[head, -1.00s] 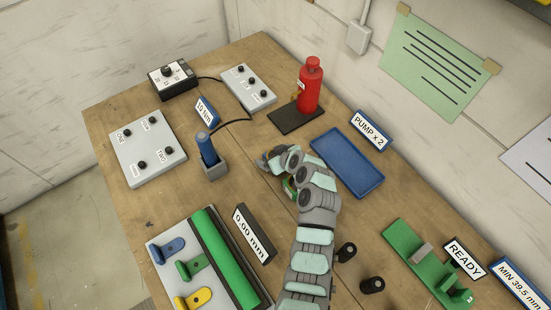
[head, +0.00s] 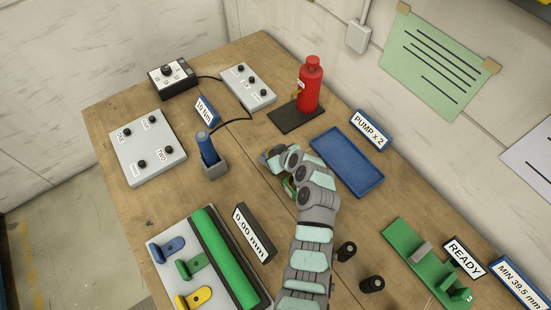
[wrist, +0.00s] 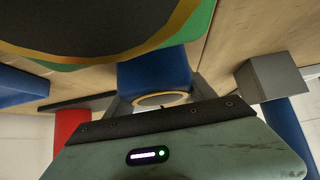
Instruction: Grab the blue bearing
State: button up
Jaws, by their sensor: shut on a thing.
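A blue round piece with a brass-coloured rim, which looks like the blue bearing (wrist: 152,72), sits between my gripper's fingers in the wrist view. My gripper (wrist: 157,96) is shut on it. In the head view my gripper (head: 272,160) is over the middle of the wooden bench, left of the blue tray. My own wrist hides the bearing there. A green part with a large dark, yellow-rimmed disc (wrist: 90,25) is close to the bearing in the wrist view; I cannot tell whether they touch.
The blue tray (head: 323,142) is empty. A red pump bottle (head: 311,88) stands behind it. A blue-handled tool (head: 206,148) is in a grey holder to the left. Blue, green and yellow levers (head: 190,268) lie front left. A green fixture (head: 405,245) is front right.

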jog(key=c, duration=0.6)
jog(key=shift+c, duration=0.2)
jog(key=shift+r, duration=0.1)
